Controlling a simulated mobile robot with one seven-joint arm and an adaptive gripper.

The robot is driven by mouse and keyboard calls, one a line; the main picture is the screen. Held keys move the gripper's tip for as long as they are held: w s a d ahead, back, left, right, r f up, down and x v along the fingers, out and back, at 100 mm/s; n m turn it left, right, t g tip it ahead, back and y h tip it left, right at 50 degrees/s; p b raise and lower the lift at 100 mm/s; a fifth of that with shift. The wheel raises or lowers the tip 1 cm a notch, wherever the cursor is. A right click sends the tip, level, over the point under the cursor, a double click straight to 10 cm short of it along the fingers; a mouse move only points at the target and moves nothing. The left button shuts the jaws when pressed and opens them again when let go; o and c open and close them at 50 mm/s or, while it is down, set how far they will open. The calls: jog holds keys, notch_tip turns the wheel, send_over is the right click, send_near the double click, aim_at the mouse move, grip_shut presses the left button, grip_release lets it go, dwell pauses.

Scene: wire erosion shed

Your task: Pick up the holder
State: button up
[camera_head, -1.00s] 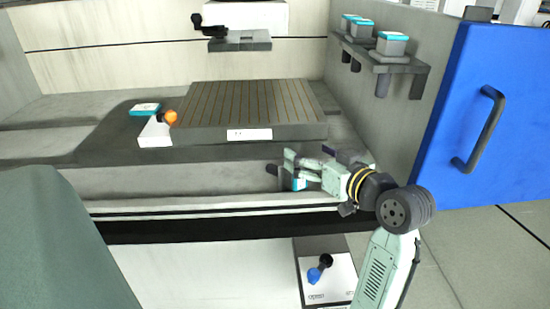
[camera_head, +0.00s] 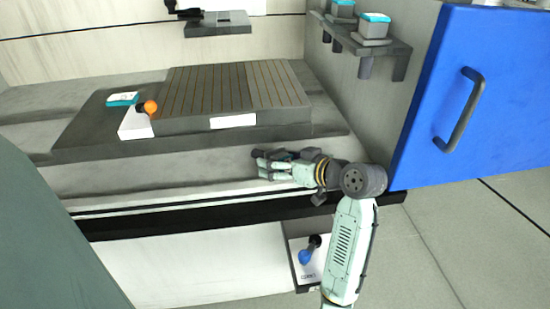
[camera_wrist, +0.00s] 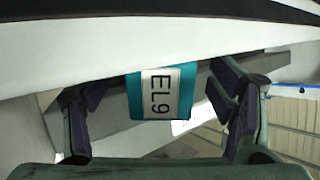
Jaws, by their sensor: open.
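In the head view my gripper (camera_head: 262,165) is low over the ledge in front of the slatted table, pointing left. The EL9 holder is hidden there behind my gripper. Other teal-topped holders (camera_head: 374,27) (camera_head: 341,9) stand on the wall shelf at the upper right.
The slatted worktable (camera_head: 215,95) lies behind my gripper. On its left is a white block (camera_head: 134,124) with an orange knob (camera_head: 150,106) and a teal-topped piece (camera_head: 122,99). A blue door (camera_head: 480,60) stands at the right. The ledge left of my gripper is clear.

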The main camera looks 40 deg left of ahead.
jog(key=shift+a+f, duration=0.25)
jog(key=shift+a, duration=0.45)
jog(key=shift+c, duration=0.3)
jog(key=c, duration=1.6)
jog(key=shift+d+r, duration=0.1)
jog(key=shift+c, duration=0.8)
